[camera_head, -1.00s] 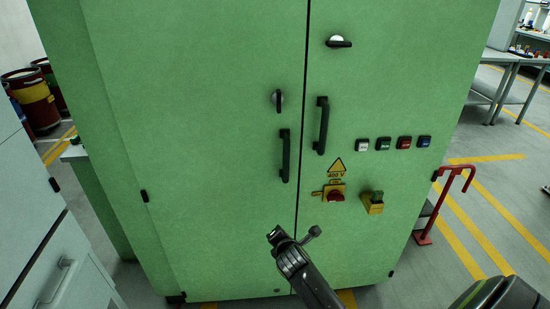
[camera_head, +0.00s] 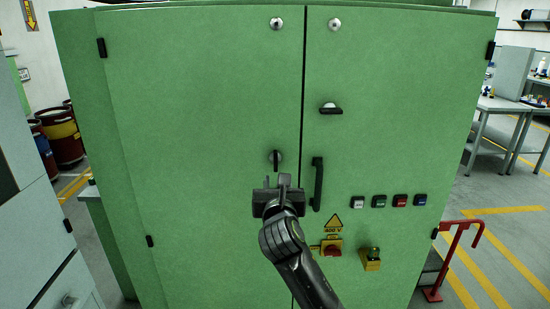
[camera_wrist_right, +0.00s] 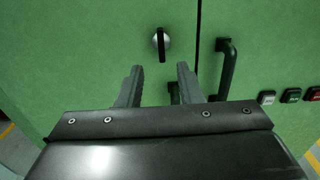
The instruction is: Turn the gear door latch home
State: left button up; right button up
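The green cabinet (camera_head: 210,100) has two door latches. The left door's latch (camera_head: 276,157) has a silver round base and a black handle standing upright; it also shows in the right wrist view (camera_wrist_right: 161,43). The right door's latch (camera_head: 331,109) has its black handle lying level. I cannot tell which is the gear door latch. My right gripper (camera_head: 284,182) is in front of the left door, just below the upright latch. In the right wrist view its fingers (camera_wrist_right: 160,84) are apart with nothing between them, and the latch is beyond their tips. My left gripper is out of view.
A black door handle (camera_head: 318,184) stands right of my gripper; the left door's handle is mostly hidden behind it. Buttons (camera_head: 379,201), a red-yellow switch (camera_head: 332,248) and a key switch (camera_head: 372,259) sit lower right. A red rail (camera_head: 449,262) stands beside the cabinet.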

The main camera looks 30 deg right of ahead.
aim_at(276, 159)
jog(key=p+x, duration=0.2)
jog(key=x, duration=1.1)
jog(key=shift+w+d, duration=0.1)
jog(key=shift+w, duration=0.1)
grip_shut()
